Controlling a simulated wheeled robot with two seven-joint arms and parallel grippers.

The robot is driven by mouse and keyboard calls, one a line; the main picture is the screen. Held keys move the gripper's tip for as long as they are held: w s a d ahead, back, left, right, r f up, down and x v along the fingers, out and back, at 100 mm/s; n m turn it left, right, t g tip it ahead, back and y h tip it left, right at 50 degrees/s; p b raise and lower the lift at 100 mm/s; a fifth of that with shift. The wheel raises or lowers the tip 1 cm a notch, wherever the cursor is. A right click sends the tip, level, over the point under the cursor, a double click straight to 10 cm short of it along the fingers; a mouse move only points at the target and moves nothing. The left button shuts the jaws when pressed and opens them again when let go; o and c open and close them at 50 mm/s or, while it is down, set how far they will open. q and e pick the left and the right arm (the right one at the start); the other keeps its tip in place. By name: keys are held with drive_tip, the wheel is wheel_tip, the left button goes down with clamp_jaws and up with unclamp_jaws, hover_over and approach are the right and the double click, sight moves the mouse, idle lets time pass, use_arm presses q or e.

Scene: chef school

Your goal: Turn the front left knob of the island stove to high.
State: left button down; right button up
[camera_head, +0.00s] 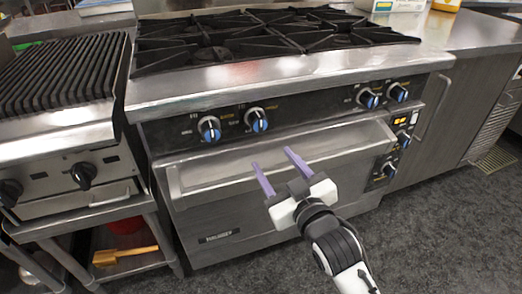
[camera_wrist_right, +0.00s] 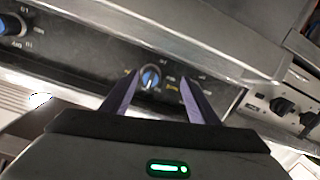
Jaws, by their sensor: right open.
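The island stove (camera_head: 300,85) has a front panel with a left pair of blue-and-silver knobs. The leftmost knob (camera_head: 209,129) has its pale pointer stripe near upright. The second knob (camera_head: 256,119) is just right of it. My right gripper (camera_head: 271,157) is open and empty, its purple fingers in front of the panel, below and right of the leftmost knob and apart from it. In the right wrist view the leftmost knob (camera_wrist_right: 150,77) appears between the open fingers, beyond their tips; the second knob (camera_wrist_right: 12,25) is at the left edge. My left gripper is out of view.
A second knob pair (camera_head: 368,98) sits at the panel's right. The oven door's protruding front ledge (camera_head: 280,160) lies below the panel. A grill (camera_head: 65,80) with black knobs (camera_head: 84,175) adjoins at left. Open floor (camera_head: 440,240) lies at the right.

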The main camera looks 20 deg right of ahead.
sight(261, 127)
drive_tip(key=shift+t, duration=0.5)
drive_tip(key=w+r, duration=0.1)
drive_tip(key=w, duration=0.2)
drive_tip(key=w+b, duration=0.1)
drive_tip(key=w, duration=0.3)
drive_tip(key=w+r+b, duration=0.1)
drive_tip(key=w, duration=0.2)
drive_tip(key=shift+w+d+r, duration=0.1)
drive_tip(key=shift+w+r, duration=0.15)
drive_tip(key=shift+r, duration=0.1)
drive_tip(key=shift+w+b, duration=0.3)
drive_tip(key=shift+w, duration=0.25)
